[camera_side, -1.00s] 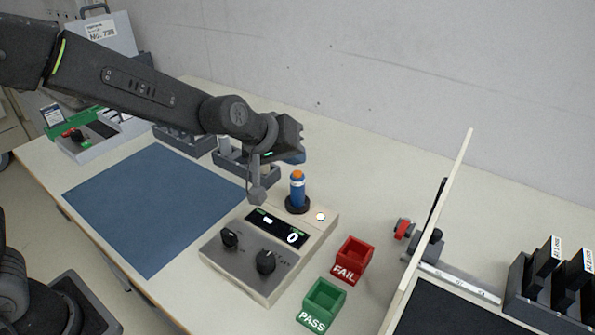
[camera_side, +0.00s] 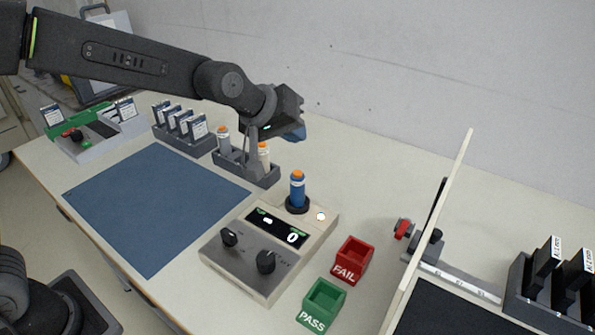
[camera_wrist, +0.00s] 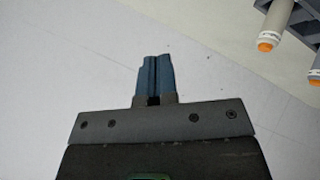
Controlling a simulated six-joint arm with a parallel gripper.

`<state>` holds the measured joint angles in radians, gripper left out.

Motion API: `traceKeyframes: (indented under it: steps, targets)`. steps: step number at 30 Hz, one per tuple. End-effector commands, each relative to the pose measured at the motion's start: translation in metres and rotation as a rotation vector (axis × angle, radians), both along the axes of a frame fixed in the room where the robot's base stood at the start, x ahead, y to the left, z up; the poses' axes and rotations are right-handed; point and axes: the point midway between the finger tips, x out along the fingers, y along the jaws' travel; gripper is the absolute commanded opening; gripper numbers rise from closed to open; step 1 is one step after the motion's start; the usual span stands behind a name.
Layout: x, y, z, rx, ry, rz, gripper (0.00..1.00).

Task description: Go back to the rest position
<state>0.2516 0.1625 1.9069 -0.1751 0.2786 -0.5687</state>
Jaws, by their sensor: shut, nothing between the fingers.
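My gripper (camera_wrist: 155,62) is shut and empty in the wrist view, its two blue fingers together against a pale wall. In the side view my arm reaches in from the upper left, and the gripper's blue fingertips (camera_side: 294,134) show partly behind the wrist. They are above and behind a blue cylinder with an orange top (camera_side: 297,185), apart from it. The cylinder stands upright in a black round socket on the tester (camera_side: 232,262), which has two black knobs and a dark display.
A grey rack (camera_side: 262,178) holds cylinders with orange tops below my wrist. Another rack (camera_side: 190,143) holds several labelled cards. A red FAIL bin (camera_side: 352,261) and green PASS bin (camera_side: 322,306) stand right of the tester. A tall panel (camera_side: 440,200) rises farther right. The blue mat (camera_side: 150,205) is clear.

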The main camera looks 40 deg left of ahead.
Motion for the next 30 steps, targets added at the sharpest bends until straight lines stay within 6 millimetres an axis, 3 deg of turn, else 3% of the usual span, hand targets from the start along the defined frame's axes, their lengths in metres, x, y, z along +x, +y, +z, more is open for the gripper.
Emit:
traceKeyframes:
  steps: [8,13,20,24,30]
  targets:
    - [-0.001,0.0,0.0,0.001,0.0,-0.001,0.0]
    - [-0.023,0.018,0.013,0.049,0.008,-0.027,0.0]
    - [-0.116,0.072,0.034,0.235,0.062,-0.134,0.0]
    - [-0.179,0.1,0.029,0.35,0.114,-0.205,0.0]
    - [-0.244,0.123,0.012,0.465,0.179,-0.285,0.0]
